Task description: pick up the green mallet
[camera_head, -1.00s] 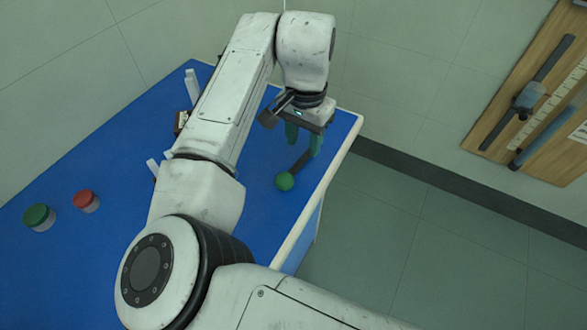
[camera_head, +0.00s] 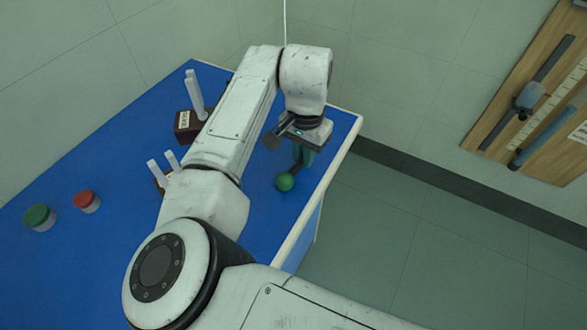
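The green mallet (camera_head: 284,182) lies on the blue bench top near its right edge. Its round green head shows clearly, and a short dark stretch of handle runs up and to the right from it. My gripper (camera_head: 303,158) is low over the bench, just beyond the head, with its teal fingers close together at the handle. They appear shut on the handle. The far part of the handle is hidden by the fingers and the gripper body. The mallet head appears still at bench level.
A green-topped knob (camera_head: 39,217) and a red-topped one (camera_head: 86,201) stand at the left of the blue bench (camera_head: 110,165). A dark labelled block (camera_head: 185,126) with pale uprights stands behind my arm, with a similar one nearer. A wooden wall board (camera_head: 545,100) hangs at right.

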